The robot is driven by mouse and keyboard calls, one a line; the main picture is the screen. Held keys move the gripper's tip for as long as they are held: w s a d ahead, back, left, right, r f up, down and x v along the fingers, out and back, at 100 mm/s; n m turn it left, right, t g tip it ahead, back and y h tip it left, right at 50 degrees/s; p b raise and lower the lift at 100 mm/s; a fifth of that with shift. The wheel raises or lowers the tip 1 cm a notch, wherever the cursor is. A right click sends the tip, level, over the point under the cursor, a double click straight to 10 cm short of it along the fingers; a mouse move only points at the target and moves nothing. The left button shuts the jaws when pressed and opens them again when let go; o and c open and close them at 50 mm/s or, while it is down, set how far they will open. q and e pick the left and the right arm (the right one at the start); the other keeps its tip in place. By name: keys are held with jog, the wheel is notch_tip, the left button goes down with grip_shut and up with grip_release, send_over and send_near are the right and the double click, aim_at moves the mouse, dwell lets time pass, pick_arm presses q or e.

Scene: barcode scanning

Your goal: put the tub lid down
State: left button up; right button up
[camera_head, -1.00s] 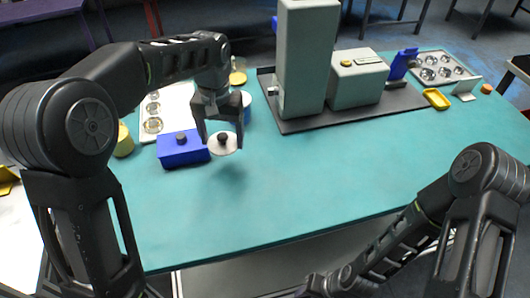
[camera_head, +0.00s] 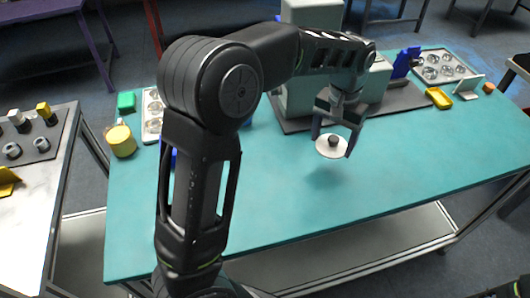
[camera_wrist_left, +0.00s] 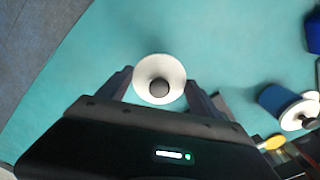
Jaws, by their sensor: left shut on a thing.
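The tub lid (camera_head: 324,150) is a white disc with a dark knob. My left gripper (camera_head: 334,142) is shut on it, with a finger on either side, and holds it above the teal table in front of the grey machine. In the left wrist view the lid (camera_wrist_left: 147,70) sits between the two fingers of the left gripper (camera_wrist_left: 160,84). A blue tub (camera_wrist_left: 276,99) with a white round top shows at the right of that view. In the head view the tub is mostly hidden behind my left arm. My right gripper is out of view.
The teal table (camera_head: 410,165) is clear in front of and right of the lid. A grey machine (camera_head: 296,98) stands behind on a dark base. A yellow tray (camera_head: 438,98) lies at the back right.

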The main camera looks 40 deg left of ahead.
pick_arm(q)
jog(key=shift+a+n, duration=0.6)
jog(key=shift+n, duration=0.3)
jog(key=s+a+r+n+b, duration=0.1)
jog(key=s+a+n, duration=0.2)
jog(key=a+n, duration=0.6)
jog(key=s+a+r+n+b, duration=0.1)
jog(key=s+a+n, duration=0.3)
jog(key=n, duration=1.8)
jog(key=a, duration=0.4)
jog(key=shift+a+b, duration=0.35)
jog(key=shift+b, duration=0.05)
jog(key=shift+w+f+p, duration=0.1)
jog(key=shift+f+p, duration=0.2)
jog(key=shift+f, duration=2.9)
